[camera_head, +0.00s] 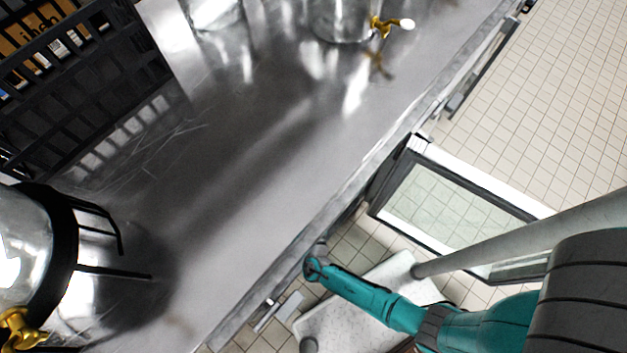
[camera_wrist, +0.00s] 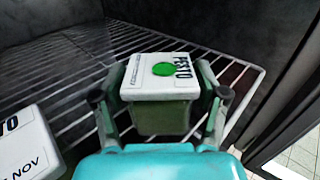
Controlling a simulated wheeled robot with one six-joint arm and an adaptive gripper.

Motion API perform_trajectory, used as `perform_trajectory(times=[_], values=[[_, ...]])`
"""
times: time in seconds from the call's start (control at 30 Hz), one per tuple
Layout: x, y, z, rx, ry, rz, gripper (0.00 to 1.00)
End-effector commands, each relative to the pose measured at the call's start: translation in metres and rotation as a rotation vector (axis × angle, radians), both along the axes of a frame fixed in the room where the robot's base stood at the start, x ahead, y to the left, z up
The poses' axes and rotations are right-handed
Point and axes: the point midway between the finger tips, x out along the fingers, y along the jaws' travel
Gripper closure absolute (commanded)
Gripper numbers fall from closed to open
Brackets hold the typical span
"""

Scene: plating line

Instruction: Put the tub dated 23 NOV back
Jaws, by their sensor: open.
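In the wrist view, a green tub (camera_wrist: 165,118) with a white lid reading PESTO and a green dot stands between the fingers of my gripper (camera_wrist: 160,98). The fingers are open, one on each side of it. The smaller print on its lid is too small to read. A second white-lidded tub (camera_wrist: 28,145) is at the left edge, partly cut off; its lid shows "TO" and "NOV", with the day number not clear. Both are at a wire rack (camera_wrist: 75,62). In the head view my gripper is hidden below the counter.
Dark walls enclose the rack, with an opening at right. In the head view, a glass door (camera_head: 455,205) stands open beside the steel counter (camera_head: 270,190), which bears a black crate (camera_head: 75,120) and metal pots.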

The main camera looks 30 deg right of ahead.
Motion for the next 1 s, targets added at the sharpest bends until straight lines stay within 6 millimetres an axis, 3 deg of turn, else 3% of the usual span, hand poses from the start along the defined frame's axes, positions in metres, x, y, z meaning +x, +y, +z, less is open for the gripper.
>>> perform_trajectory(times=[1.0], values=[[-0.088,0.046,0.0,-0.001,0.0,0.006,0.28]])
